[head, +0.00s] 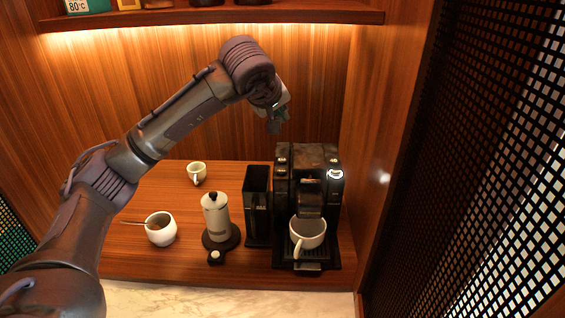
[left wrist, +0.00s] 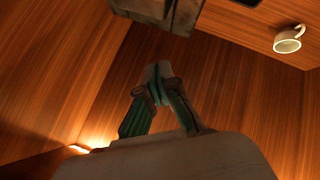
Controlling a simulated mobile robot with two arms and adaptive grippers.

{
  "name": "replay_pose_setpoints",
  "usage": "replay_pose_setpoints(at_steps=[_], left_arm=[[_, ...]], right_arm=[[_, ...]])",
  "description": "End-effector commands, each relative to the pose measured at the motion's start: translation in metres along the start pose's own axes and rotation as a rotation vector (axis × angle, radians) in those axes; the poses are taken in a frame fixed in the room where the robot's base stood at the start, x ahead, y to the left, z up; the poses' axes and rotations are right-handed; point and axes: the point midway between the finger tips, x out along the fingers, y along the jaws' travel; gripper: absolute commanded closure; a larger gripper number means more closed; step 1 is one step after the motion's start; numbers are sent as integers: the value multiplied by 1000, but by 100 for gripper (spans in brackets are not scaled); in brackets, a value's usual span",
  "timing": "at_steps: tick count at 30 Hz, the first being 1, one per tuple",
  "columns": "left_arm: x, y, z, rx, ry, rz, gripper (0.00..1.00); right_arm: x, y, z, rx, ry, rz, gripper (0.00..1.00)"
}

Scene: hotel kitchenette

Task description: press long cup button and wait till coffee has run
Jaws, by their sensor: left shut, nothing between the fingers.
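The black coffee machine (head: 310,160) stands at the right of the wooden counter. A round button on its top right is ringed with white light (head: 336,174); smaller buttons show at its top left. A white cup (head: 307,233) stands on the drip tray under the spout; I cannot see inside it well enough to tell whether it holds coffee. My left gripper (head: 274,127) is above and a little behind the machine's left side, shut and empty, apart from the buttons. In the left wrist view its fingers (left wrist: 158,88) meet, with a dark machine edge (left wrist: 160,12) beyond.
A small white cup (head: 197,172) stands at the back; it also shows in the left wrist view (left wrist: 289,40). A white bowl with a spoon (head: 160,230), a white moka-like pot (head: 216,215) and a black container (head: 257,205) stand left of the machine. A shelf (head: 220,17) hangs above.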

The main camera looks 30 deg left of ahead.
Motion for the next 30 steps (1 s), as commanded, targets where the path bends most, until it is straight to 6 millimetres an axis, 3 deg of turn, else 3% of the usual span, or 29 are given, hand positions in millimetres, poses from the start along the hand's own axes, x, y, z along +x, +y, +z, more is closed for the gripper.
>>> replay_pose_setpoints(at_steps=[8, 24, 30], left_arm=[[5, -4, 4, 0, -1, 0, 100], [53, -39, 38, 0, 0, 0, 100], [62, -45, 45, 0, 0, 0, 100]], right_arm=[[6, 7, -3, -3, 6, 8, 100], [58, 8, 8, -4, -2, 11, 100], [67, 8, 9, -4, -3, 10, 100]])
